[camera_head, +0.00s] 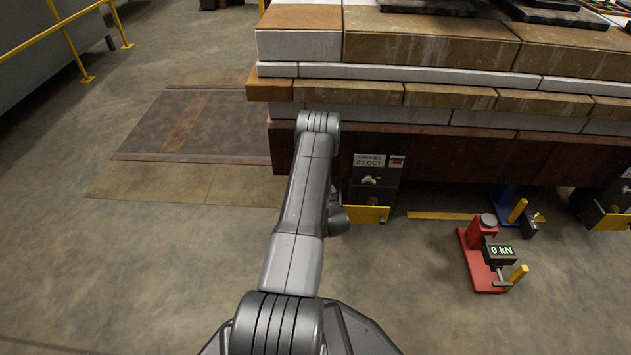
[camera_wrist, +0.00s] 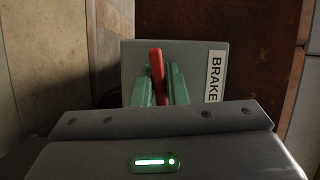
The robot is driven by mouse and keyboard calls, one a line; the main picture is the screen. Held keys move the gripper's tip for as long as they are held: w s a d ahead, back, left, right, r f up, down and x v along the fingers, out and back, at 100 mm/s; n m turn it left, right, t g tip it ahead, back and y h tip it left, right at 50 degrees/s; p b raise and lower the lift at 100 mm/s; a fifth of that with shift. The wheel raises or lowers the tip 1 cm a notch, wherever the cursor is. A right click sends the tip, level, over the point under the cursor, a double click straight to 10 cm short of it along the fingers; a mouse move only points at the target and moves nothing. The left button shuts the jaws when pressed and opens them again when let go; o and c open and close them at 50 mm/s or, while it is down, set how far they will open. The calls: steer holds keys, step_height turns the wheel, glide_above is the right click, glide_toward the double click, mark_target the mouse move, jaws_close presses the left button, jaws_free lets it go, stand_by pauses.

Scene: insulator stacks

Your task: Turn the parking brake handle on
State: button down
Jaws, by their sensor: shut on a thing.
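The parking brake handle (camera_wrist: 157,70) is a red lever in the wrist view, standing nearly upright with a slight lean in front of a grey panel (camera_wrist: 190,60) marked "BRAKE". My gripper (camera_wrist: 159,88) has green fingers, one on each side of the lever, and is shut on it. The lever's lower part is hidden behind my gripper body. In the head view my arm reaches forward to the car's side, and the handle and my fingertips are hidden there.
The car's brick-and-slab stack (camera_head: 430,45) rises beyond my arm. A grey box with a yellow base (camera_head: 368,212) stands right of the arm. A red device reading "0 kN" (camera_head: 478,240) stands on the floor further right. The floor at left is open up to a yellow railing (camera_head: 72,45).

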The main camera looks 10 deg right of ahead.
steer(key=shift+m, duration=0.3)
stand_by(0.4)
steer(key=c, duration=1.4)
jaws_free()
steer(key=shift+c, duration=0.2)
steer(key=s+d+p, duration=0.1)
steer(key=s+p, duration=0.3)
steer(key=s, duration=0.9)
steer(key=shift+s+d, duration=0.35)
steer(key=shift+r, duration=0.1)
